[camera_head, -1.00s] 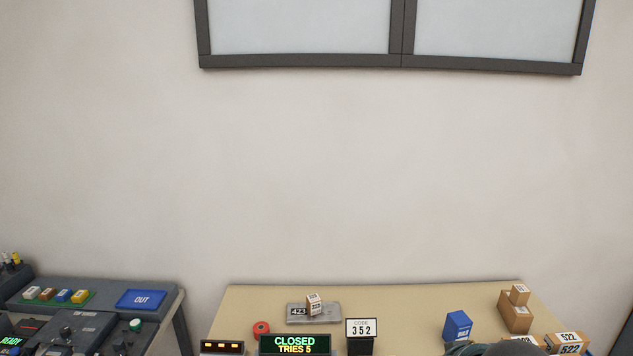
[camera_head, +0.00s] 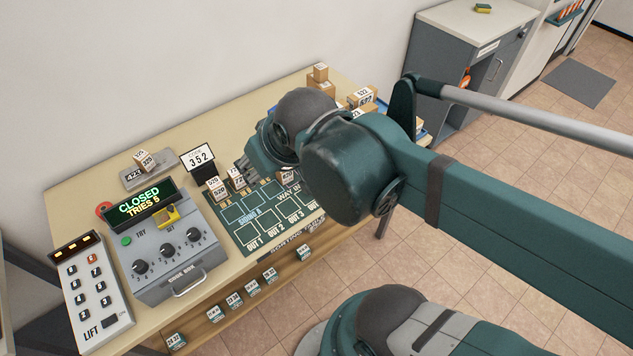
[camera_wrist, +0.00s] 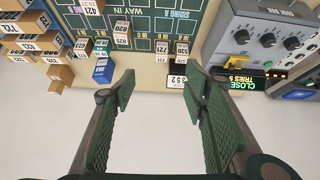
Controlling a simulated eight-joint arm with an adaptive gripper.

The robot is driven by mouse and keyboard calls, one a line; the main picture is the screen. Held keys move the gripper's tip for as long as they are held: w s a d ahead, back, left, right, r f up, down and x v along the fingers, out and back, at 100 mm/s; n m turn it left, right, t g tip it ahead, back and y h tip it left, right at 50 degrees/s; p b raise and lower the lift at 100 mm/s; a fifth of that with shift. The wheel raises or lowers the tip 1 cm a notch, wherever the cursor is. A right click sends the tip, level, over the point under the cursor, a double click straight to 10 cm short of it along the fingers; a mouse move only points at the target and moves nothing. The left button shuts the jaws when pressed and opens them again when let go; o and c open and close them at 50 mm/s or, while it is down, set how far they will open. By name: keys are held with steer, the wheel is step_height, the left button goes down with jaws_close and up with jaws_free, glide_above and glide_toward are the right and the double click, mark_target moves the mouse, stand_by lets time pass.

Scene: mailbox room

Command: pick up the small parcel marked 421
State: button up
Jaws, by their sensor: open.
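In the head view, my gripper (camera_head: 262,158) is over the board's far edge, partly hidden by my wrist. I cannot make out the 421 parcel in the head view.
Several cardboard parcels (camera_wrist: 38,44) crowd the left of the wrist view, near a blue box (camera_wrist: 103,70). Small numbered blocks stand on the green board (camera_head: 262,226). The code box (camera_head: 165,255) and a code sign (camera_head: 198,158) stand left of my gripper.

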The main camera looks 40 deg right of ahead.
steer(key=w+d+f+n+g+h, duration=0.2)
steer(key=d+f+n+g, duration=0.1)
steer(key=d+f+n, duration=0.5)
steer(key=w+d+f+n+g+h, duration=0.2)
steer(key=d+f+n+g, duration=0.2)
steer(key=d+f+n, duration=0.3)
steer(key=shift+w+d+f+n+b, duration=0.15)
steer(key=shift+d+f+n+b, duration=0.25)
steer(key=shift+f+n, duration=0.85)
steer(key=shift+f, duration=0.1)
steer(key=shift+x, duration=1.2)
steer(key=shift+b+x, duration=0.85)
steer(key=shift+x, duration=1.75)
steer(key=shift+w+d, duration=0.1)
